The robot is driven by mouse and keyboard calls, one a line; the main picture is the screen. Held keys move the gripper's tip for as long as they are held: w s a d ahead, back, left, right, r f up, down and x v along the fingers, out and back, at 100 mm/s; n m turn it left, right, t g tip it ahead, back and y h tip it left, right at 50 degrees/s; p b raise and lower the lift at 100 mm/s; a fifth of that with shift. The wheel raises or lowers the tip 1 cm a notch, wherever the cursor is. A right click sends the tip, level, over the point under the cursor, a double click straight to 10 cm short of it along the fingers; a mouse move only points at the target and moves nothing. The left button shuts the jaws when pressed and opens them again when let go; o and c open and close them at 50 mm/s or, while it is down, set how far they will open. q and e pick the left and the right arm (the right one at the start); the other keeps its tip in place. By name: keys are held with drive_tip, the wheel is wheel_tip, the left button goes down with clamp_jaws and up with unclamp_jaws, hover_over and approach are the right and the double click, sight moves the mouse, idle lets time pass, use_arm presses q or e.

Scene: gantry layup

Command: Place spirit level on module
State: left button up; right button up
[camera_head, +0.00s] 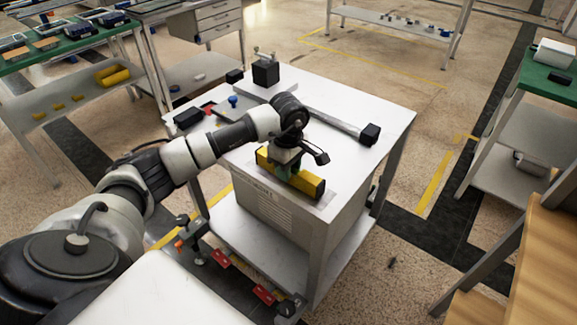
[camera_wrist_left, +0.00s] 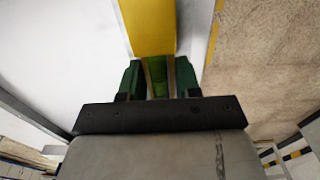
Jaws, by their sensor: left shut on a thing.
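The yellow spirit level (camera_head: 309,183) lies along the front edge of the white table (camera_head: 350,160) in the head view. My left gripper (camera_head: 287,168) is over its middle from above, shut on it. In the left wrist view the level (camera_wrist_left: 148,25) runs up from between the green fingers of the gripper (camera_wrist_left: 158,80). I cannot tell whether the level touches the table top. I cannot tell which thing is the module. My right gripper is not in view.
On the table are a long bar with a black end block (camera_head: 369,134), a black block on a stand (camera_head: 265,72) and a blue knob (camera_head: 233,101). A green-topped bench (camera_head: 545,82) stands at the right. The table's right front corner is clear.

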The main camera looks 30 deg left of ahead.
use_arm(q)
drive_tip(key=o, duration=1)
drive_tip(key=shift+f, duration=0.1)
drive_tip(key=shift+o, duration=0.2)
wheel_tip(320, 180, up, 12)
drive_tip(key=shift+b, duration=0.3)
